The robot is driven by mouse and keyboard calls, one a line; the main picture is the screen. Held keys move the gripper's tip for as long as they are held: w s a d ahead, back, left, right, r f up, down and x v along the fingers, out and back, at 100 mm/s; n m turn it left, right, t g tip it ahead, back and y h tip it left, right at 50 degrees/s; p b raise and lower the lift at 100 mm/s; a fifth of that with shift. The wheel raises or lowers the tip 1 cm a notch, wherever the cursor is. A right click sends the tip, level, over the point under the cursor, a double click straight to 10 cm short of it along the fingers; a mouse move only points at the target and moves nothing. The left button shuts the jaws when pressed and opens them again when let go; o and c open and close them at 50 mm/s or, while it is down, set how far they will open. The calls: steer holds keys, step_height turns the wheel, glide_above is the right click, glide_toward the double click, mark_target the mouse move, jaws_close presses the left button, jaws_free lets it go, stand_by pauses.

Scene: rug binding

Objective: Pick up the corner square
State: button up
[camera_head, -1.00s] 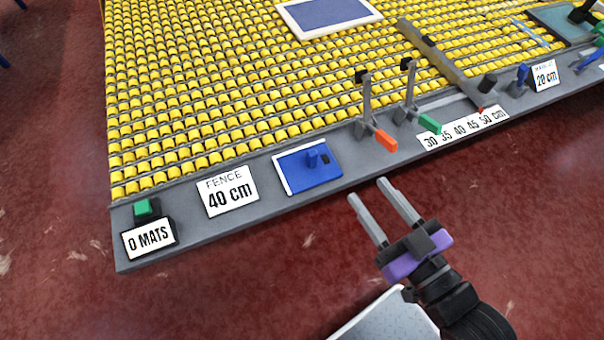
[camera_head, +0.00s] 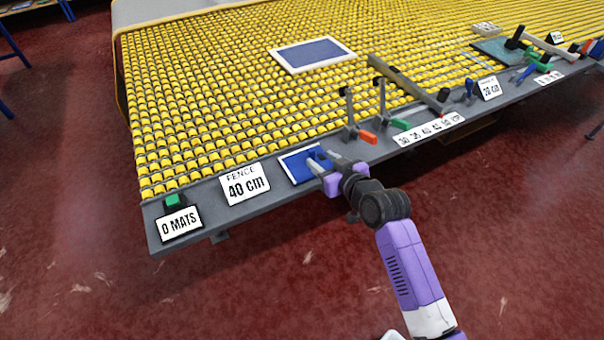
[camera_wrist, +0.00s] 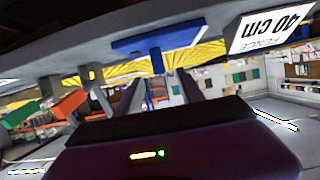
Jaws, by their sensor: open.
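The corner square, as I take it, is a blue plate (camera_head: 297,167) with white edging and a raised blue grip, lying on the grey front ledge. In the wrist view the blue plate (camera_wrist: 185,37) is ahead, with its grip (camera_wrist: 157,60) standing out between the finger lines. My gripper (camera_head: 328,158) is at the plate's right part, its open fingers pointing at the grip and hiding some of it. In the wrist view the two fingers of my gripper (camera_wrist: 160,82) are apart. Whether they touch the grip I cannot tell.
The "FENCE 40 cm" card (camera_head: 246,184) stands left of the plate. Two upright levers, one with an orange handle (camera_head: 367,136), stand to the right. The yellow roller bed (camera_head: 200,110) lies behind. Red floor (camera_head: 280,280) in front is clear.

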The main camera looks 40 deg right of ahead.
mark_target(313, 156)
steer(key=shift+w+f, duration=0.2)
steer(key=shift+f, duration=0.05)
steer(key=shift+x, duration=0.85)
steer(key=shift+s+f+x, duration=0.1)
steer(key=shift+f+x, duration=0.05)
steer(key=shift+x, duration=0.8)
steer(key=shift+s+f+x, duration=0.1)
steer(key=shift+f+x, duration=0.05)
steer(key=shift+x, duration=0.75)
steer(key=shift+s+f+x, duration=0.1)
steer(key=shift+f+x, duration=0.05)
steer(key=shift+x, duration=0.8)
steer(key=shift+d, duration=0.1)
jaws_close()
